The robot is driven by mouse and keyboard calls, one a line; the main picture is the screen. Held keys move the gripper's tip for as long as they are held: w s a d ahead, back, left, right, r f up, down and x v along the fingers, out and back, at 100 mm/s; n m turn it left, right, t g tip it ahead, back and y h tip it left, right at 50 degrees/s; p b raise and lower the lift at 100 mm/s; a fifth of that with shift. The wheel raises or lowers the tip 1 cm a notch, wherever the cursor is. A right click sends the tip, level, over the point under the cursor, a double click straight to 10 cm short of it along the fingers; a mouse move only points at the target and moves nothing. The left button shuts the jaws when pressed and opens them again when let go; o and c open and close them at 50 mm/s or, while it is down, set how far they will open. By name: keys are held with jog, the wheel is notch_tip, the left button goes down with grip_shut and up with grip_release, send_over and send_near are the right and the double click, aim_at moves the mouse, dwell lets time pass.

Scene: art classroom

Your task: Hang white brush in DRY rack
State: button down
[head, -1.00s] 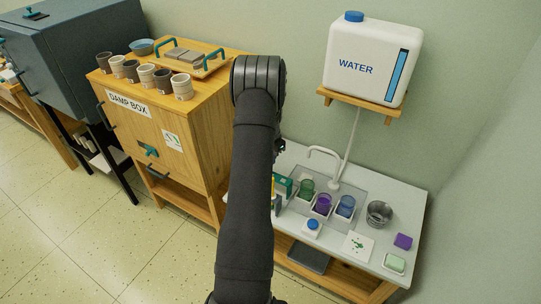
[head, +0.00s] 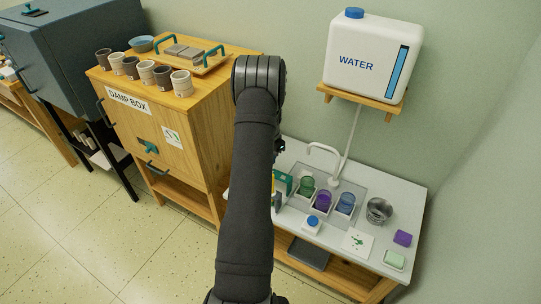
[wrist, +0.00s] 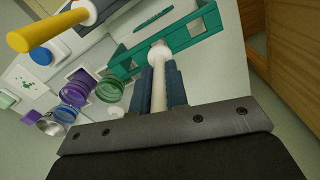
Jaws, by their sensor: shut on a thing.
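My gripper (wrist: 158,88) is shut on the white brush (wrist: 158,78), whose pale handle runs between the dark blue fingers in the wrist view. The handle's rounded far end reaches the near bar of the teal DRY rack (wrist: 205,22); I cannot tell whether it touches the bar or is only in front of it. The rack has a marking on its back panel and upright sides. In the head view the rack (head: 283,183) is partly hidden behind my arm, and the white brush cannot be made out there.
A yellow-handled brush (wrist: 45,28) rises close to the camera left of the rack. Green (wrist: 110,88), purple (wrist: 78,86) and blue (head: 345,204) jars and a metal cup (head: 378,211) stand on the sink counter (head: 400,187). The wooden damp box (head: 160,120) stands to the left.

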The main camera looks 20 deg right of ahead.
jog(key=shift+f, duration=1.25)
jog(key=c, duration=0.8)
grip_release()
jog(key=shift+o, duration=0.2)
jog(key=shift+r, duration=0.15)
jog(key=shift+r, duration=3.85)
jog(key=shift+f, duration=3.85)
